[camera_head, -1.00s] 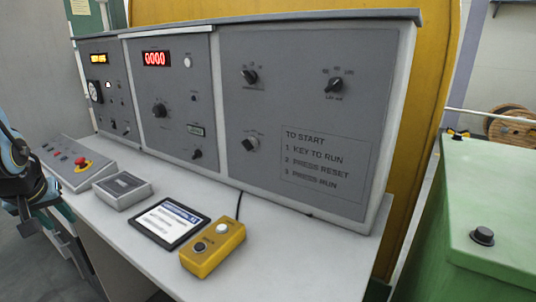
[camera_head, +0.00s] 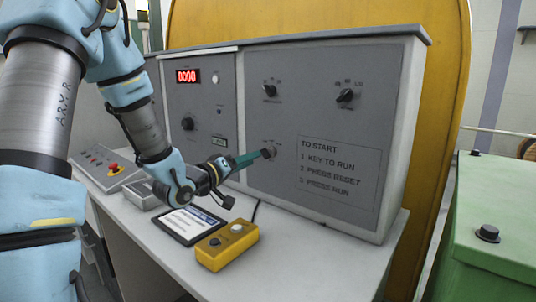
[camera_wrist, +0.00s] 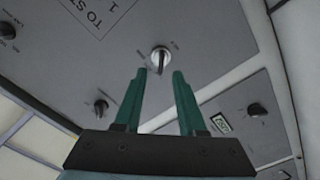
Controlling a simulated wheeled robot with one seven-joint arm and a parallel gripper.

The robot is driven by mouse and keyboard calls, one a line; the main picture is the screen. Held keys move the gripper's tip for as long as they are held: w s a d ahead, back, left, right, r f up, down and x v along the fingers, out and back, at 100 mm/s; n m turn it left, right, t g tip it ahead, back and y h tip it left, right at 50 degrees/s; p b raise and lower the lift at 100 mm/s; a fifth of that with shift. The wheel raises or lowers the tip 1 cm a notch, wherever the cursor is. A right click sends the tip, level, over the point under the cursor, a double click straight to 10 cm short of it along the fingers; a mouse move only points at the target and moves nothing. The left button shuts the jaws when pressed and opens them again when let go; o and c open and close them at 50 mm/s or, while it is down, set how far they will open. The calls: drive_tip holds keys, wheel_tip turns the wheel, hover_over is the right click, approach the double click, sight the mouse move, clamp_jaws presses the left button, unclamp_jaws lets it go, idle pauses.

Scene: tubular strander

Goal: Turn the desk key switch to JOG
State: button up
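The key switch (camera_wrist: 161,56) is a round silver lock with a dark key in it, low on the right-hand grey panel of the desk. Small labels stand around it, too small to read. In the head view the switch (camera_head: 272,152) is partly hidden by my fingertips. My gripper (camera_wrist: 160,74) has two green fingers, apart and empty. In the wrist view the key lies just beyond the fingertips, in line with the gap between them. My gripper also shows in the head view (camera_head: 262,154), reaching toward the panel from the left. I cannot tell whether it touches the key.
A tablet (camera_head: 190,224) and a yellow button box (camera_head: 227,246) lie on the desk below my arm. A green cabinet (camera_head: 490,200) stands at right.

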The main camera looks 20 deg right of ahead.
sight(264, 152)
drive_tip(key=p+x, duration=0.1)
drive_tip(key=x, duration=0.6)
drive_tip(key=shift+w, duration=0.15)
drive_tip(key=shift+c, duration=0.2)
clamp_jaws()
